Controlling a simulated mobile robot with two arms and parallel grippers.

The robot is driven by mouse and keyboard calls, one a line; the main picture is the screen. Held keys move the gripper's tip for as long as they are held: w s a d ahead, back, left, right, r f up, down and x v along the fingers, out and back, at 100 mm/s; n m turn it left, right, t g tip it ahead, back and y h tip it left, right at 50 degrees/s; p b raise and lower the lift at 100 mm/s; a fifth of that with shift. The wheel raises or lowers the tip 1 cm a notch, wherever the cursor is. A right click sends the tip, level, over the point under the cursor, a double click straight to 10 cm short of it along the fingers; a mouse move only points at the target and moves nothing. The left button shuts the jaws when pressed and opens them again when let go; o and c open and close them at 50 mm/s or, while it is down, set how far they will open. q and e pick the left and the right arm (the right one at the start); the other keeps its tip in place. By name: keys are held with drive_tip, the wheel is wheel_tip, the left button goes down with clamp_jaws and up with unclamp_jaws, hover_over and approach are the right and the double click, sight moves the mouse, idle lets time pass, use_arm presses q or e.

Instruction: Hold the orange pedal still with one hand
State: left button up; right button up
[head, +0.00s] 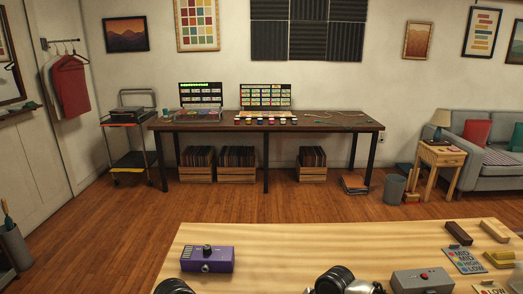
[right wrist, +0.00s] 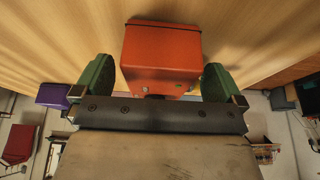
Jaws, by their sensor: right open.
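The orange pedal (right wrist: 161,50) shows in the right wrist view as a boxy orange body on the light wooden tabletop. My right gripper (right wrist: 158,80) is open, with one green finger on each side of the pedal. The left finger stands slightly apart from it; on the right I cannot tell whether the finger touches. The pedal's lower end in the picture is partly hidden behind the gripper's dark bar. I cannot make out the orange pedal in the head view.
The wooden table (head: 260,240) holds a purple pedal (head: 207,259) at left. At right are a grey box with a red button (head: 422,280), a dark block (head: 458,233), a tan block (head: 495,230) and cards (head: 464,260). Bare tabletop lies behind the purple pedal.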

drive_tip(key=v, duration=1)
drive_tip(key=shift+d+r, duration=0.2)
wheel_tip(320, 180, up, 10)
drive_tip(key=p, duration=1)
drive_tip(key=shift+p, duration=0.4)
